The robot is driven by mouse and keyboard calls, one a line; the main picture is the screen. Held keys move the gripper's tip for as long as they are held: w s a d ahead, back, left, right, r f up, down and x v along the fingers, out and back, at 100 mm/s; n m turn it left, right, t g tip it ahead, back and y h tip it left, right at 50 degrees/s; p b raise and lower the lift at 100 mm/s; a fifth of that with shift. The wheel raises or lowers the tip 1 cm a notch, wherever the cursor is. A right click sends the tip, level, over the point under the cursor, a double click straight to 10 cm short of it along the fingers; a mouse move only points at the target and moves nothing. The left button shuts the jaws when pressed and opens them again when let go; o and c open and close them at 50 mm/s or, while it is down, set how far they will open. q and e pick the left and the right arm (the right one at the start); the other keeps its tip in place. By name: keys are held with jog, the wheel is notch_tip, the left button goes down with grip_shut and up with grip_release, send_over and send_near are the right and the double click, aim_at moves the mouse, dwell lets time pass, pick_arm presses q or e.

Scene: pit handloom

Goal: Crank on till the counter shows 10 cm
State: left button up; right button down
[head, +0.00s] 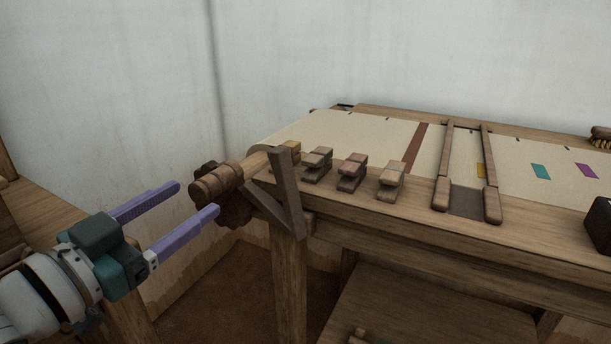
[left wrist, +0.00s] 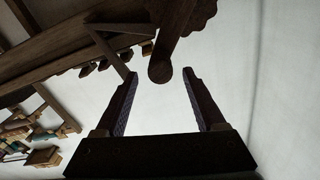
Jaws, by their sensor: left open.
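The wooden crank end (head: 215,182) sticks out at the left end of the loom's cloth beam, with a dark toothed wheel (head: 236,211) behind it. My left gripper (head: 198,198) is open, its two purple fingers pointing at the crank end. In the left wrist view the round wooden end (left wrist: 160,71) shows just beyond and between the fingertips (left wrist: 158,77). The fingers are not closed on it; I cannot tell if they touch it. No counter reading is visible. My right gripper is not in view.
Cream cloth (head: 330,131) with a brown band lies over the loom. Several wooden clamps (head: 352,172) line its front edge. A slanted wooden brace (head: 285,190) stands close right of the crank. A dark box (head: 599,224) sits at the right edge. A bench (head: 45,210) stands at left.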

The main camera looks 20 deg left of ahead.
aim_at(197, 195)
pick_arm(q)
jog(key=w, duration=0.4)
jog(key=w+b, duration=0.1)
jog(key=w, duration=0.1)
jog(key=shift+d, duration=0.25)
jog(key=shift+s, duration=0.1)
grip_shut()
dwell(1.0)
